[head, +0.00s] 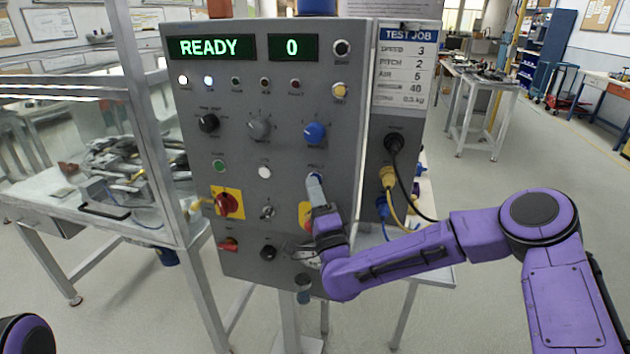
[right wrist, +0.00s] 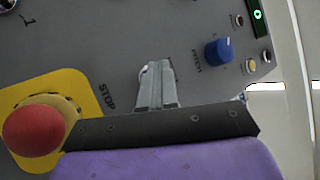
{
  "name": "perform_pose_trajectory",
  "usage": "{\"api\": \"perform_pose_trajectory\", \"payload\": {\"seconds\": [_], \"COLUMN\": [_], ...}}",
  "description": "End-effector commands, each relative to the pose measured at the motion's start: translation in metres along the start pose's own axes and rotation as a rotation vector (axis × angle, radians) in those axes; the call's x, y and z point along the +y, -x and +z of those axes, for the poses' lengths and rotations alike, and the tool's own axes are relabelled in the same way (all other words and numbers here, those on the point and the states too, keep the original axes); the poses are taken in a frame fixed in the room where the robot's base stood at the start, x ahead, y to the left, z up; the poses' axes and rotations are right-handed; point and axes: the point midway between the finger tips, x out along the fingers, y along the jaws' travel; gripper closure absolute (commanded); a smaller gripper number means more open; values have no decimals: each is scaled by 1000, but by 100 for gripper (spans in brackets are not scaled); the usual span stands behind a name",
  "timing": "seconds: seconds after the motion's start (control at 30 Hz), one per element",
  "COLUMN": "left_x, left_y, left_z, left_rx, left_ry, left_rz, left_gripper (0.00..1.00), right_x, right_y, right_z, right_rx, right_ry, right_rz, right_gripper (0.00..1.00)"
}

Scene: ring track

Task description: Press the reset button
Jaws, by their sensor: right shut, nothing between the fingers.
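The grey control panel (head: 285,100) stands in front of me, its display reading READY and 0. My right gripper (head: 315,178) is shut and empty, with its fingertips at the panel face below the blue knob (head: 315,132). In the right wrist view the closed fingers (right wrist: 156,68) point at the panel. A small pale-blue rim (right wrist: 144,72) shows beside the tips; this appears to be a button mostly hidden by them, likely the reset button, but its label is unreadable. I cannot tell whether the tips touch it. The left gripper is out of view.
A red stop button (right wrist: 33,130) on a yellow plate sits close to my right gripper. A green button (head: 219,166) and a white button (head: 264,172) are in the row left of it. A red-yellow rotary switch (head: 227,204) is lower left. Cables (head: 390,180) hang at right.

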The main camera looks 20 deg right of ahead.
Motion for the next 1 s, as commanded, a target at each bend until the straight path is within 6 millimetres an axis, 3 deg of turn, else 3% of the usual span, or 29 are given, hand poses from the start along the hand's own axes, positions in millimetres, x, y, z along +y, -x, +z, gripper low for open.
{"api": "perform_pose_trajectory", "payload": {"seconds": [1.0], "left_x": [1], "left_y": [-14], "left_z": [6], "left_rx": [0], "left_ry": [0], "left_rz": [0], "left_gripper": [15], "right_x": [-9], "right_y": [15], "right_z": [10], "right_rx": [0], "right_ry": [-1], "right_rz": [-1], "right_gripper": [100]}}
